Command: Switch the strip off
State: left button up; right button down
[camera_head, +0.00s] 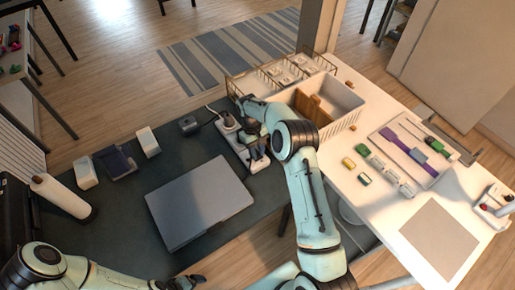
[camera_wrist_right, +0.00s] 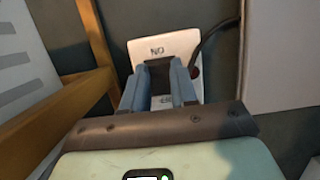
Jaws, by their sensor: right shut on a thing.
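The white power strip (camera_head: 240,147) lies on the dark desk top near its right edge, with a plug at its far end. My right gripper (camera_head: 257,153) is over its near part. In the right wrist view, the strip's white switch plate (camera_wrist_right: 181,45) carries an upside-down "ON" mark and a second, partly hidden mark nearer me. The blue-grey fingers of my right gripper (camera_wrist_right: 160,85) are on either side of the dark switch (camera_wrist_right: 159,72), shut on it. The switch's tilt is hard to see. My left gripper (camera_head: 188,283) is at the bottom edge, its jaws unclear.
A closed grey laptop (camera_head: 199,200) lies left of the strip. A black cable (camera_wrist_right: 212,35) runs beside the switch plate. A wooden frame piece (camera_wrist_right: 62,108) is close on the left in the wrist view. A white bin (camera_head: 345,100) and a tray (camera_head: 437,172) stand on the white table.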

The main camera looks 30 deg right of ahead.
jog(key=c, duration=0.9)
grip_release()
jog(key=shift+r, duration=0.1)
jog(key=v, duration=1.3)
